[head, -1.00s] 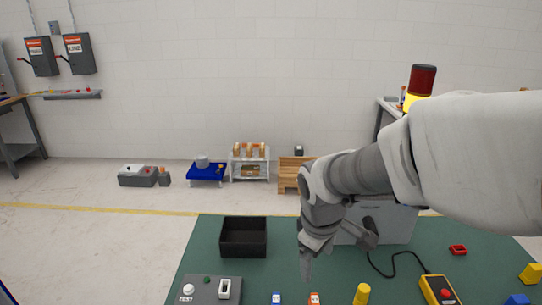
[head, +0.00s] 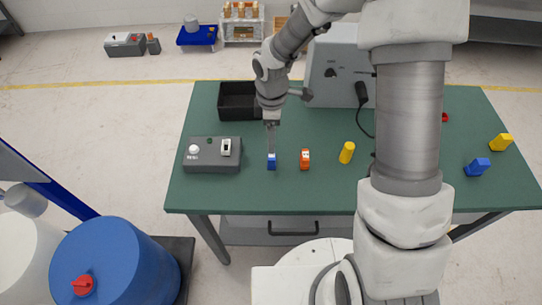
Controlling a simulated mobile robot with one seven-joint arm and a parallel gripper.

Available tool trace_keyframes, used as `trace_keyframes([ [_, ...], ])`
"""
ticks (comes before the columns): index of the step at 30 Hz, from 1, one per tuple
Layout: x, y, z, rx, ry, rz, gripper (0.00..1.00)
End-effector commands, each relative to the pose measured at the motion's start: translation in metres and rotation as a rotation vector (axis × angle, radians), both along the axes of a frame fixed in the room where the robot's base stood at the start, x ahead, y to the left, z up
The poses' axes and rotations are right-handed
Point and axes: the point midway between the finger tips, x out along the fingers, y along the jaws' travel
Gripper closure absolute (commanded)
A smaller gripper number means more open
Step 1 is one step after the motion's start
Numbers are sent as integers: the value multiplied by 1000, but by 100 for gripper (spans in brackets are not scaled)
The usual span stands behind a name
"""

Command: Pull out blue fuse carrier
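A small blue piece with a white marking (head: 271,162), which looks like the blue fuse carrier, is at the front left of the green table (head: 300,194). A similar orange piece (head: 305,160) is just to its right. My gripper (head: 271,150) points down right at the blue piece's top. Its narrow fingers look close together, and I cannot tell whether they touch or grip the piece. The grey test box (head: 206,168) with a white knob and a switch is left of the blue piece.
A black open tray (head: 222,107) is behind the test box. A yellow piece (head: 347,152) is right of the orange one. A grey cabinet (head: 330,72) stands behind my arm. A blue block (head: 477,168) and a yellow block (head: 501,142) are at the table's right.

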Motion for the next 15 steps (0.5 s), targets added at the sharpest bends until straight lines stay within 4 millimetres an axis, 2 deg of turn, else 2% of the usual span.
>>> trace_keyframes([
  [8, 0, 0, -8, 0, 1, -2, 16],
  [15, -1, 0, -36, 0, 2, -2, 16],
])
